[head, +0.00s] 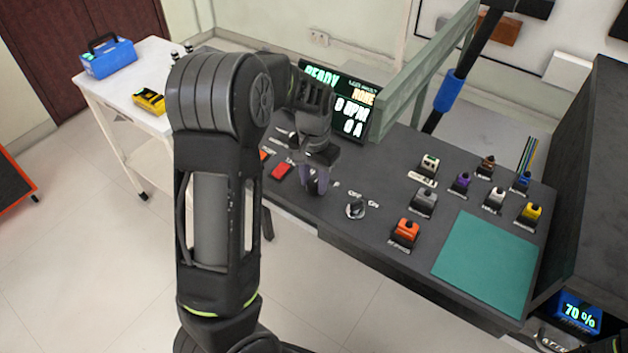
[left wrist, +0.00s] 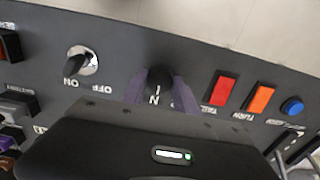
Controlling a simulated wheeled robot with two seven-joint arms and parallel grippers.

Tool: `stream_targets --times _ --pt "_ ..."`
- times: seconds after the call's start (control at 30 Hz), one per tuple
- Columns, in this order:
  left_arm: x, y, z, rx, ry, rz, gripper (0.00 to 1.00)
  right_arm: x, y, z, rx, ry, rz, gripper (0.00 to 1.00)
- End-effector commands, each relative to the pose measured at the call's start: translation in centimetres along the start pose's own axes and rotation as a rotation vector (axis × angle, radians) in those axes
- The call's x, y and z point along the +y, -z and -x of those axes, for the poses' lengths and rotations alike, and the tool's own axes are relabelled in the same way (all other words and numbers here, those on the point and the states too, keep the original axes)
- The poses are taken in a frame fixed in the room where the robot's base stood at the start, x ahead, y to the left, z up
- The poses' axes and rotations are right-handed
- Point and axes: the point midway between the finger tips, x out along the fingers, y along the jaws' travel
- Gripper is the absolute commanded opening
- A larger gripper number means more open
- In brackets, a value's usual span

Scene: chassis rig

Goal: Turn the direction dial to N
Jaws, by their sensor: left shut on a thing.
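The direction dial (left wrist: 159,80) is a dark knob on the grey panel. In the left wrist view it stands between the purple fingers of my left gripper (left wrist: 160,92), which are shut on it. A white letter N and a short white mark show just below the knob, on the gripper's side. Other labels around the dial are partly hidden by the fingers, and I cannot tell exactly where the knob points. In the head view my left gripper (head: 317,186) reaches down to the panel and hides the dial. My right gripper is not in view.
An ON/OFF switch (left wrist: 84,61) stands beside the dial. On the dial's other side are a red button (left wrist: 222,88), an orange button (left wrist: 262,97) and a blue button (left wrist: 292,106). A display (head: 352,108) reading READY stands behind. Several coloured connectors and a teal mat (head: 487,262) lie right.

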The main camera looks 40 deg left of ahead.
Motion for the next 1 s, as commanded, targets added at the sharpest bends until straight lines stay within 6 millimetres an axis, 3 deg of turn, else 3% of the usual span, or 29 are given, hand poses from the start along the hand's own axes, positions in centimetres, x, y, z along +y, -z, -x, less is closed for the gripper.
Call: stream_targets --times 0.27,0.3,0.53,0.83,1.0 --pt "0.0 0.0 0.0 0.0 0.0 0.001 0.0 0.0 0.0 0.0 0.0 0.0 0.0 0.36" --pt "0.0 0.0 0.0 0.0 0.0 0.001 0.38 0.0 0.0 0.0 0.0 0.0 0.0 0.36" --pt "0.0 0.0 0.0 0.0 0.0 0.001 0.57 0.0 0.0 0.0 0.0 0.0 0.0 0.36" --pt "0.0 0.0 0.1 0.0 0.0 0.002 0.57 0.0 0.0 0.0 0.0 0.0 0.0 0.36" --pt "0.0 0.1 1.6 0.003 0.0 0.001 0.57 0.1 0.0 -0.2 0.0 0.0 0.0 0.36"
